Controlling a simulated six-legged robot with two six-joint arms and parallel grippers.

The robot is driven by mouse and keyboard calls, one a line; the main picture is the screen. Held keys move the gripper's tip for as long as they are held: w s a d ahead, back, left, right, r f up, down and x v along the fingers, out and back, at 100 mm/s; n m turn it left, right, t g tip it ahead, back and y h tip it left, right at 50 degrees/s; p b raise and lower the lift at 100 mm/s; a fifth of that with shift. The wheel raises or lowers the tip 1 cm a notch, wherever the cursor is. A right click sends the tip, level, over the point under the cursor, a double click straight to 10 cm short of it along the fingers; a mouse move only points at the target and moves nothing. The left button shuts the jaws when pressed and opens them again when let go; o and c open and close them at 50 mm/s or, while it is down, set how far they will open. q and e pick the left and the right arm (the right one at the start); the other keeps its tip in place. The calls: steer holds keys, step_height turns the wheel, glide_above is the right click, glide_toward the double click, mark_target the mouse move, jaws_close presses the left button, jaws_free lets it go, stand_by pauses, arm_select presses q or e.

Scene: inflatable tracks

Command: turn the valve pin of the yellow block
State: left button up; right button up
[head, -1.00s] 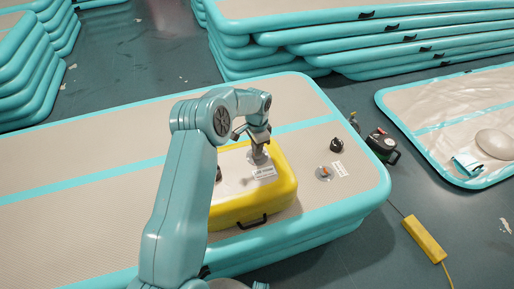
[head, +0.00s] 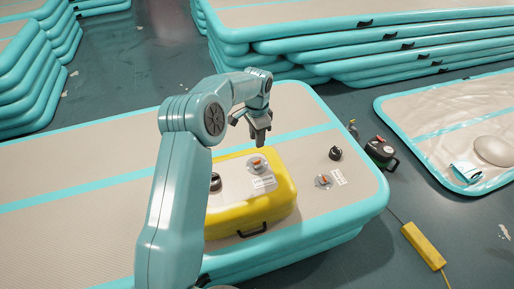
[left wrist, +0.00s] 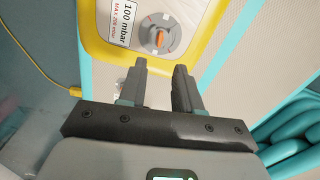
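The yellow block (head: 285,200) lies on the near inflatable track. Its valve pin (head: 257,162) is a small orange bar on a round grey disc on the pale top. In the left wrist view the orange pin (left wrist: 161,38) shows near the top, beside a "100 mbar" label. My left gripper (head: 260,142) hangs above the block, just beyond the pin and apart from it. In the left wrist view its two fingers (left wrist: 162,68) stand apart with nothing between them. My right gripper is not in view.
A black cap (head: 215,182) sits on the block's left part. On the track (head: 80,180) to the right are another disc with an orange part (head: 324,181) and a black cap (head: 336,153). A pump (head: 381,150) and yellow bar (head: 424,243) lie on the floor.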

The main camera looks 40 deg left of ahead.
arm_select(q)
step_height(320, 180, up, 6)
steer(key=shift+p, duration=0.4)
steer(key=shift+f, duration=0.1)
